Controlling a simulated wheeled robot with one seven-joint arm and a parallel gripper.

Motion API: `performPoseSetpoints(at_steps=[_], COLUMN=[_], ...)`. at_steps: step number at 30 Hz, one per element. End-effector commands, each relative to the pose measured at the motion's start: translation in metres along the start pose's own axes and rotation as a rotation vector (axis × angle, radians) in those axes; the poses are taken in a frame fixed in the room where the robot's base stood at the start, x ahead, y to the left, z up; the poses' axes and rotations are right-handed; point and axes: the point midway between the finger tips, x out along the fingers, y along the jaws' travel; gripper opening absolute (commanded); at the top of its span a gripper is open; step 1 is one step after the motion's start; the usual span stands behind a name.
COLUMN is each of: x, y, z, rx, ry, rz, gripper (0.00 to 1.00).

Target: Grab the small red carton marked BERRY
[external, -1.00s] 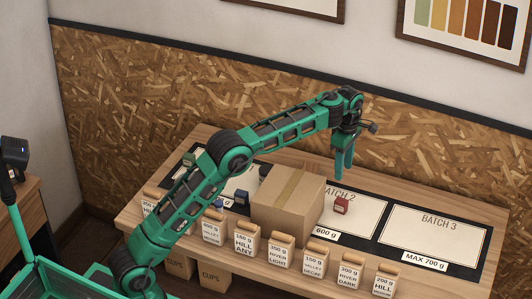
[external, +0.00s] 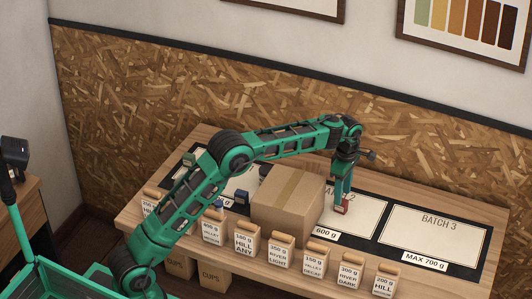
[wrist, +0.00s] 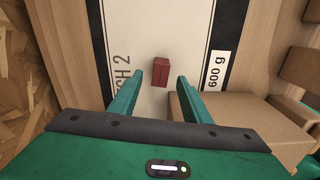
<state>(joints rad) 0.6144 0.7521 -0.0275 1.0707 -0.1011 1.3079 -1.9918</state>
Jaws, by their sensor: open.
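A small red carton (external: 342,208) stands on the white BATCH 2 panel, just right of the large cardboard box. Its marking is too small to read. My gripper (external: 341,196) is above it and pointing down, with its fingertips at about the carton's top in the external view. In the wrist view the carton (wrist: 160,72) shows just beyond the open fingers (wrist: 168,80), a little toward the left finger. Whether the fingers touch it I cannot tell.
The large cardboard box (external: 288,205) stands close to the left of my gripper. Several labelled bags (external: 315,259) line the table's front edge. A small dark blue carton (external: 242,198) is left of the box. The BATCH 3 panel (external: 430,238) on the right is clear.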

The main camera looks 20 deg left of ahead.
Motion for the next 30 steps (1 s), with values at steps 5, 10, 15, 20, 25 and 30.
performPoseSetpoints(at_steps=[5, 10, 15, 20, 25, 30], x=[0.012, 0.036, 0.052, 0.055, 0.055, 0.054], y=[0.000, 0.001, 0.001, 0.001, 0.001, 0.001], z=[0.000, -0.001, 0.000, 0.000, 0.000, 0.000], rx=[0.001, 0.000, 0.001, 0.001, 0.001, 0.001], ry=[0.001, 0.001, 0.001, 0.000, 0.000, 0.000], rz=[-0.001, -0.002, -0.001, 0.000, 0.000, 0.000], gripper=[0.44, 0.44, 0.44, 0.44, 0.32, 0.00])
